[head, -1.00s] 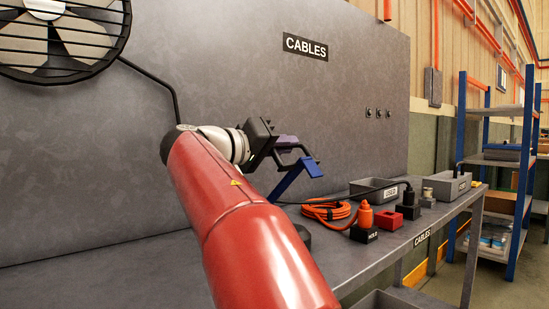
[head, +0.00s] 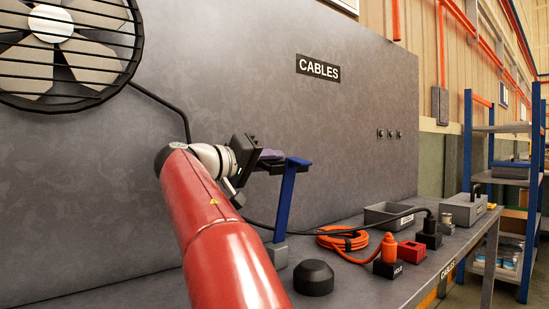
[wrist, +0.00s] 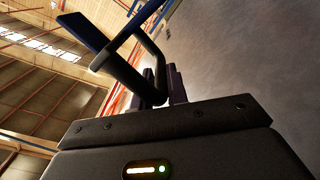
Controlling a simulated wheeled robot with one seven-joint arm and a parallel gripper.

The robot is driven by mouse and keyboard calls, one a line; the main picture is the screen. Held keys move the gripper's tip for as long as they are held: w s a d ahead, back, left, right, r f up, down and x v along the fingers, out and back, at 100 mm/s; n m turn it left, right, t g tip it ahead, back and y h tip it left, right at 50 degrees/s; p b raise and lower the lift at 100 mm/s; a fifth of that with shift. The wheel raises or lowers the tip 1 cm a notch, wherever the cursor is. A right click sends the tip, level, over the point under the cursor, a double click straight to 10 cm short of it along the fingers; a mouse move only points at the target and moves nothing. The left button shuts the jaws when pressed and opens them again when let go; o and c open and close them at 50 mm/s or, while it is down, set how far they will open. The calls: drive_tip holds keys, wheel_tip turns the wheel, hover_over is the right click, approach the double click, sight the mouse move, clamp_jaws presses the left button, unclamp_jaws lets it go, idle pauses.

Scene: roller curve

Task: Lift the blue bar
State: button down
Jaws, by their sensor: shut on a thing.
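The blue bar (head: 288,205) stands nearly upright in the head view, with its lower end at a grey block (head: 278,254) on the bench. A dark handle is joined to the bar near its top; in the wrist view this bent handle (wrist: 128,72) runs from the blue bar (wrist: 84,32) down to the fingers. My gripper (head: 271,156) is at the bar's upper end, left of it, with its purple fingers shut on the handle. The fingers also show in the wrist view (wrist: 168,86). The grip itself is partly hidden.
A black dome (head: 313,278) sits on the bench right of the block. A grey wall panel (head: 350,110) stands behind.

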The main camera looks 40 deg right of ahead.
drive_tip(key=shift+w+a+f, duration=0.1)
drive_tip(key=shift+w+f, duration=0.2)
drive_tip(key=shift+f, duration=0.3)
drive_tip(key=c, duration=1.5)
unclamp_jaws()
drive_tip(key=shift+w, duration=0.1)
drive_tip(key=shift+o, duration=0.2)
drive_tip(key=shift+r, duration=0.1)
drive_tip(key=shift+r, duration=0.15)
drive_tip(key=a, duration=0.8)
drive_tip(key=shift+s+b, duration=0.35)
drive_tip(key=shift+s, duration=0.05)
drive_tip(key=shift+d, duration=0.1)
